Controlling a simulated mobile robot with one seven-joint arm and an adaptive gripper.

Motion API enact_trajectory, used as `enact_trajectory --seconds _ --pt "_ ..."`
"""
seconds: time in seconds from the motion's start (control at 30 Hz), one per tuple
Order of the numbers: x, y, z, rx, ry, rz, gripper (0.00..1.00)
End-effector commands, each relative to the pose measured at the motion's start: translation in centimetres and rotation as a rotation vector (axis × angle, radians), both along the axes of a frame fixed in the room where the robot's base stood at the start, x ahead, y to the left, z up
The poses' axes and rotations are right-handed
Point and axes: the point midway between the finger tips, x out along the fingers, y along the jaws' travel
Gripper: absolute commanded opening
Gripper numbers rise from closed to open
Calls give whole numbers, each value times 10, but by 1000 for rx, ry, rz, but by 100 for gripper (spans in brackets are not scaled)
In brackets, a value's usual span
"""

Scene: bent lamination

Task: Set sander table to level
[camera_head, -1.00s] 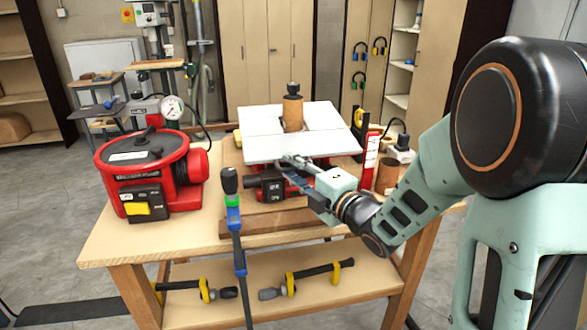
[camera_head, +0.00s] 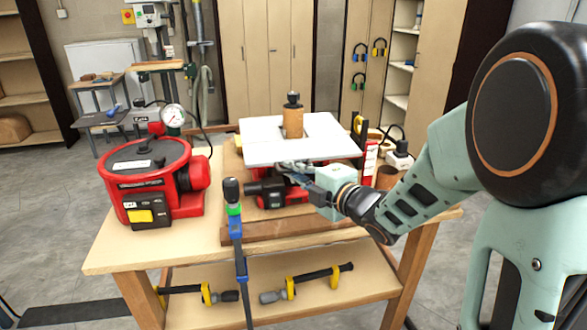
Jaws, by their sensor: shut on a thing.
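The sander (camera_head: 268,192) has a red and black body and stands on the wooden workbench. Its pale grey table (camera_head: 265,151) is on top, with a brown sanding spindle (camera_head: 293,123) standing up through it. The table's surface looks close to level, with its front edge nearly horizontal; the exact angle cannot be read. My gripper (camera_head: 292,175) is at the table's front edge, right of centre. It appears shut on the front part of the sander table, but its fingertips are small and partly hidden beneath the edge.
A red vacuum pump (camera_head: 148,178) with a gauge (camera_head: 173,116) stands on the left of the workbench (camera_head: 105,255). An upright clamp (camera_head: 237,235) rises at the front edge. More clamps (camera_head: 307,280) lie on the lower shelf. A brown cylinder (camera_head: 387,177) stands at the right.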

Motion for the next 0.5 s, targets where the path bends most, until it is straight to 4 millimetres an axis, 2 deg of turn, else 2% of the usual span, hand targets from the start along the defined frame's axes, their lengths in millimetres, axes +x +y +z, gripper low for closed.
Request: enact_trajectory --seconds 0.03,0.1,0.5 --pt "0 0 13 -3 10 1 0" --pt "0 0 16 -8 31 1 0" --pt "1 0 16 -15 55 -1 0"
